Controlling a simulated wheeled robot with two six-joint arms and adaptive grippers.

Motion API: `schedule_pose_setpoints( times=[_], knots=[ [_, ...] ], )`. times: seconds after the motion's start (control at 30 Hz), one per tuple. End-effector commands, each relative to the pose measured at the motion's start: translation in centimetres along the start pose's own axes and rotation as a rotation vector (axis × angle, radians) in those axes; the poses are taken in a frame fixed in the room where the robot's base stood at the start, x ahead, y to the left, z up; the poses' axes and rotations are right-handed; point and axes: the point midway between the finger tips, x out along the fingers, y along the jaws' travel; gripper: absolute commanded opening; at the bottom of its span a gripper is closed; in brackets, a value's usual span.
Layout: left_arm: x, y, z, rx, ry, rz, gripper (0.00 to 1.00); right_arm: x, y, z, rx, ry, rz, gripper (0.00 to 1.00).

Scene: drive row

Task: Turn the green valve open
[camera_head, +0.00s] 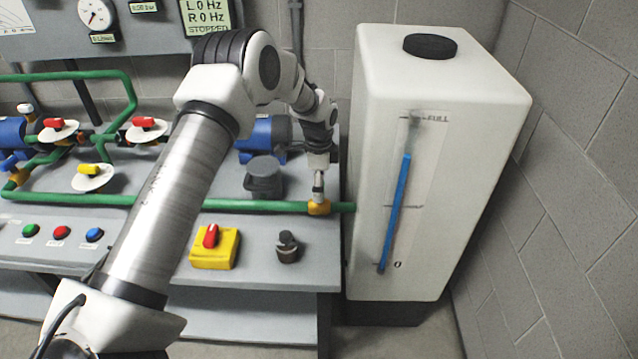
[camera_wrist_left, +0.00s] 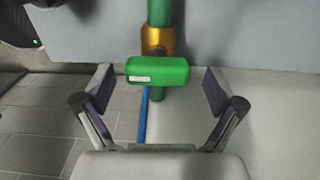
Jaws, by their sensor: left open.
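The green valve handle (camera_wrist_left: 158,70) lies across the pipe line in the left wrist view, with a small pale label on it. It sits over a brass valve body (camera_wrist_left: 150,38), which shows as an orange-yellow body (camera_head: 318,208) in the head view. There the handle is hidden by my left arm. My left gripper (camera_wrist_left: 158,82) is open, one finger on each side of the handle, with clear gaps at both ends. In the head view my left gripper (camera_head: 318,180) points down above the valve body. My right gripper is not in view.
A white tank (camera_head: 458,220) with a blue level gauge stands close to the right of the valve. Green pipe (camera_head: 255,206) runs left along the bench. Red (camera_head: 142,122) and yellow (camera_head: 90,170) valve handles, a yellow switch box (camera_head: 215,252) and a dark knob (camera_head: 288,248) are nearby.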

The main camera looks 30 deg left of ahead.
Motion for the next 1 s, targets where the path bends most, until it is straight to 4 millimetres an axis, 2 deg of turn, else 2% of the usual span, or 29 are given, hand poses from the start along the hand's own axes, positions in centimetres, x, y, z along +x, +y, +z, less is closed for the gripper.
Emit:
schedule_pose_setpoints(
  times=[0.27, 0.3, 0.43, 0.47, 0.77, 1.0],
  knots=[
    [0.59, -0.01, -0.03, 0.001, 0.000, -0.001, 0.94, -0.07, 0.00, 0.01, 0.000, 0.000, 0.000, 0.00],
    [0.59, 0.00, -0.03, 0.001, 0.000, -0.001, 0.87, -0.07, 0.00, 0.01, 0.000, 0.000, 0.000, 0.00],
    [0.61, 0.01, -0.02, 0.001, 0.000, -0.001, 0.41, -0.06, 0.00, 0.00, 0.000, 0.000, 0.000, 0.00],
    [0.62, 0.01, -0.02, 0.001, 0.000, 0.000, 0.34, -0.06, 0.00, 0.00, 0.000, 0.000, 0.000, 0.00],
    [0.68, 0.08, 0.01, -0.007, -0.001, 0.002, 0.34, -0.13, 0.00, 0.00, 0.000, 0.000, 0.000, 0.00],
    [0.62, 0.12, 0.02, -0.077, -0.002, 0.003, 0.34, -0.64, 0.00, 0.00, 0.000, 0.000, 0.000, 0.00]
  ],
)
